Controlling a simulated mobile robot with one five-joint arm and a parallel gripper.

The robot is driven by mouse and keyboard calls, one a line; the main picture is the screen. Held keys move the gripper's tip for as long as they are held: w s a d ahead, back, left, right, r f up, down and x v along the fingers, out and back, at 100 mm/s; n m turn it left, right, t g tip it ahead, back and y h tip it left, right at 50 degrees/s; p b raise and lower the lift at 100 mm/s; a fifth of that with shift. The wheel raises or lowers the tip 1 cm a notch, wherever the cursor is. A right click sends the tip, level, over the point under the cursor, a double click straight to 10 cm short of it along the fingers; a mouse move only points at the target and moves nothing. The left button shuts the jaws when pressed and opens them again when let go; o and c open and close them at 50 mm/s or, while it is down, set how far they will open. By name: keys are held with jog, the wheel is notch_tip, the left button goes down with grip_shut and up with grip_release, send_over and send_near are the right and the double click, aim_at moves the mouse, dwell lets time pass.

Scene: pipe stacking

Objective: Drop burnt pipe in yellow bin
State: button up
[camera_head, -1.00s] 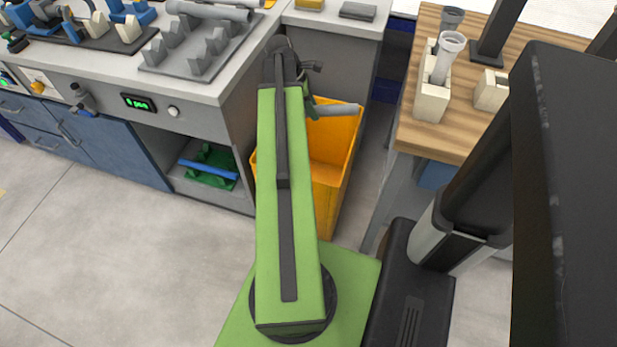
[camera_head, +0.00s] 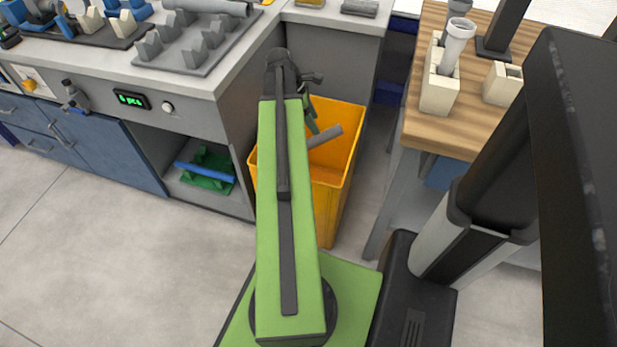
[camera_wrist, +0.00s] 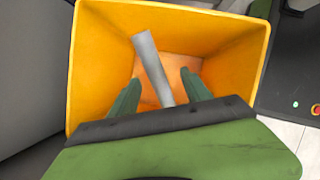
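The burnt pipe (camera_head: 325,137) is a plain grey tube, tilted, at the mouth of the yellow bin (camera_head: 345,168). In the wrist view the pipe (camera_wrist: 152,62) lies between my two green fingers, with a gap on each side. My gripper (camera_wrist: 160,82) is open, pointing down into the bin (camera_wrist: 228,72). In the head view my gripper (camera_head: 312,120) is above the bin, partly hidden by my arm. The pipe's lower end is hidden in the head view. I cannot tell whether the pipe touches the bin's floor.
A grey-topped workbench (camera_head: 232,75) with a pipe rack (camera_head: 195,45) stands to the left of the bin. A wooden table (camera_head: 425,125) with a white holder (camera_head: 438,92) and upright pipes stands to the right. Open floor (camera_head: 120,250) lies at the lower left.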

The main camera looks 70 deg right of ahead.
jog(key=p+v, duration=1.6)
jog(key=v, duration=0.1)
jog(key=shift+w+r, duration=0.15)
jog(key=shift+r, duration=0.05)
